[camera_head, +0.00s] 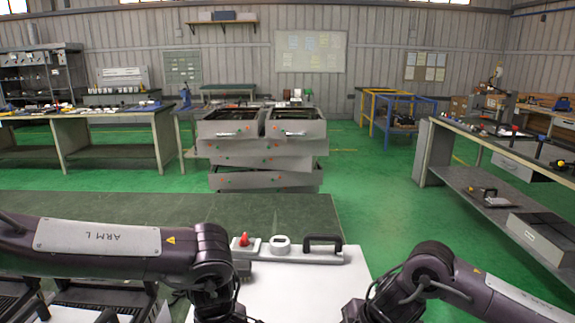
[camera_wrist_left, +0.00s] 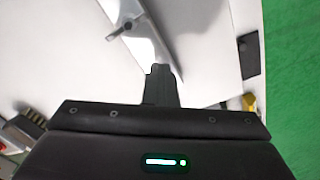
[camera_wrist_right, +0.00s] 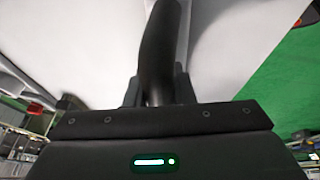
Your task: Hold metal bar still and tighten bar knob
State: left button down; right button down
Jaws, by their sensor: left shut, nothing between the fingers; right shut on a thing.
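In the left wrist view a shiny metal bar (camera_wrist_left: 140,38) runs from the top edge down toward my left gripper (camera_wrist_left: 160,70). A small dark-tipped peg, perhaps the knob (camera_wrist_left: 118,30), sticks out beside the bar. My left gripper is shut and empty, its tips close to the bar's lower end; I cannot tell whether they touch. In the right wrist view my right gripper (camera_wrist_right: 158,80) is shut on a curved black handle (camera_wrist_right: 160,38) that rises between its fingers. In the head view both grippers are hidden below the frame.
A white panel (camera_head: 290,285) stands before me, with a grey strip bearing a red knob (camera_head: 244,239), a white round fitting (camera_head: 280,243) and a black handle (camera_head: 322,240). A dark green bench (camera_head: 150,203) lies behind it. A drawer cabinet (camera_head: 262,152) stands beyond.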

pick_arm(q)
jog(key=shift+s+a, duration=0.15)
jog(key=shift+s+a, duration=0.2)
jog(key=shift+s, duration=0.15)
pick_arm(e)
jog(key=shift+d, duration=0.1)
pick_arm(q)
jog(key=shift+s+a, duration=0.1)
jog(key=shift+s+a+f, duration=0.1)
jog(key=shift+s+a, duration=0.05)
jog(key=shift+a, duration=0.1)
pick_arm(e)
jog(key=shift+d, duration=0.1)
pick_arm(q)
jog(key=shift+s, duration=0.1)
jog(key=shift+s+d, duration=0.2)
jog(key=shift+d, duration=0.1)
jog(key=shift+d+r, duration=0.1)
jog(key=shift+r, duration=0.45)
pick_arm(e)
jog(key=shift+a, duration=0.2)
pick_arm(q)
notch_tip(320, 180, up, 5)
jog(key=shift+r, duration=0.1)
